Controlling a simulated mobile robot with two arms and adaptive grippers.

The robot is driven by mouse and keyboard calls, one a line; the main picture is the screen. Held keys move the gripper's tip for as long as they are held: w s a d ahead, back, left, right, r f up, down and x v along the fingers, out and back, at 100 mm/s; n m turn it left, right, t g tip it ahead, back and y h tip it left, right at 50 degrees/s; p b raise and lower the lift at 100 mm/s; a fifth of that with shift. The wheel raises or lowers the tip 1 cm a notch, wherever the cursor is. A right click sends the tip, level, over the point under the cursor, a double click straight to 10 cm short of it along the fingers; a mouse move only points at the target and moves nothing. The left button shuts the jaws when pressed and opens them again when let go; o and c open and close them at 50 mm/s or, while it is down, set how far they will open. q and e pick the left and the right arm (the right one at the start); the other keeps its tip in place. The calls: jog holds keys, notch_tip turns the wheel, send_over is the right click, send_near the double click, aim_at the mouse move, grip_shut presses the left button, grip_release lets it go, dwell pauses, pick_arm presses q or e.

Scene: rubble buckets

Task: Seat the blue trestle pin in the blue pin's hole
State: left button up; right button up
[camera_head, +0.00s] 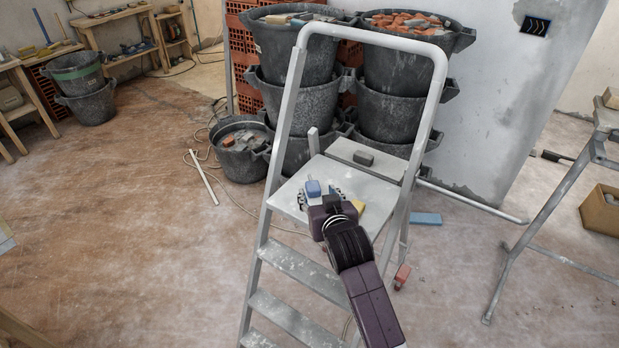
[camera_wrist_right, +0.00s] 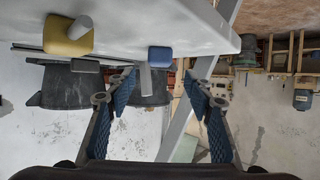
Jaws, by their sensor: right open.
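The blue trestle pin (camera_head: 313,187) lies on the grey top step of the stepladder (camera_head: 385,190). In the right wrist view its blue head (camera_wrist_right: 160,56) is at the step's edge, with a grey shaft showing. My right gripper (camera_head: 317,196) is at the step. In the right wrist view its fingers (camera_wrist_right: 160,82) stand apart on either side of the blue pin's line, and nothing is held. I cannot make out the blue pin's hole. My left gripper is not in view.
Stacked rubble buckets (camera_head: 395,110) stand behind the ladder. A grey trestle (camera_head: 540,220) stands at the right. A blue slab (camera_head: 425,219) lies on the floor. Floor at the left is open.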

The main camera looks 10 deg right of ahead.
aim_at(313, 186)
jog(key=shift+x, duration=0.95)
jog(key=shift+w+f, duration=0.1)
jog(key=shift+w, duration=0.25)
jog(key=p+x, duration=0.1)
jog(key=x, duration=0.3)
jog(key=shift+f, duration=0.2)
jog(key=shift+w+f, duration=0.1)
jog(key=shift+w, duration=0.05)
jog(key=c, duration=0.5)
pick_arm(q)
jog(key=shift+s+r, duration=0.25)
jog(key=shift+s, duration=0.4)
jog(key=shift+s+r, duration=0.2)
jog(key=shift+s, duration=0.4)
pick_arm(e)
jog(key=c, duration=0.7)
jog(key=shift+c, duration=0.2)
